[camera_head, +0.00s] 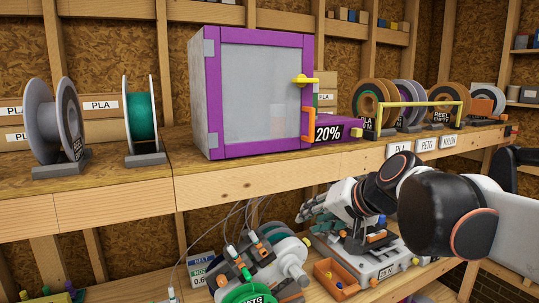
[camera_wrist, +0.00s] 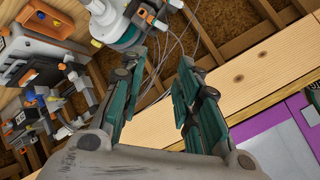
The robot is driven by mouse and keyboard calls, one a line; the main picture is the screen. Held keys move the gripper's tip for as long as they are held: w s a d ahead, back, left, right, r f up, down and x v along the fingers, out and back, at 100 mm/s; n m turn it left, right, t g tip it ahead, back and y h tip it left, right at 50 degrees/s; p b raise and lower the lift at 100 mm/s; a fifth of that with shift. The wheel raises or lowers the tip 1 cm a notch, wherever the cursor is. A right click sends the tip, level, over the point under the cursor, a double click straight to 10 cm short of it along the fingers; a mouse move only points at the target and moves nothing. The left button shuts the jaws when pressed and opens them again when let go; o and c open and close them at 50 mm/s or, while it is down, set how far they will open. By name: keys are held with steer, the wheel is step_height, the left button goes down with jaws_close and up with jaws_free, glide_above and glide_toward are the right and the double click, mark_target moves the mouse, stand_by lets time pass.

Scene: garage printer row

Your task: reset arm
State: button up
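My arm reaches in from the right in the head view, in front of the workbench edge. My gripper (camera_head: 308,211) hangs at its end, below the upper shelf and above the lower bench. In the wrist view my gripper (camera_wrist: 162,80) shows two green-grey fingers standing well apart, with nothing between them. The gap shows the wooden shelf front and loose cables behind it. The fingers touch nothing that I can make out.
The upper shelf (camera_head: 110,205) holds a purple-framed cabinet (camera_head: 262,90), a green spool (camera_head: 141,117), a grey spool (camera_head: 50,122) and a yellow-railed spool rack (camera_head: 420,104). Below stand machines and an orange bin (camera_head: 335,281). The shelf edge lies close to my gripper.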

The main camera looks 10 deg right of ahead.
steer(key=s+a+f+n+h+b, duration=0.1)
steer(key=s+a+f+n+b, duration=0.2)
steer(key=s+f, duration=1.35)
steer(key=s+d+f+n+g+h+b, duration=0.1)
steer(key=s+d+f+b, duration=0.1)
steer(key=f+b, duration=0.3)
steer(key=s+d+f+n+g+h+b, duration=0.1)
steer(key=f+b, duration=0.3)
steer(key=f, duration=0.5)
steer(key=shift+s+d+g+h+b, duration=0.3)
steer(key=shift+s+d+h+b, duration=0.1)
steer(key=shift+s+d+h, duration=0.3)
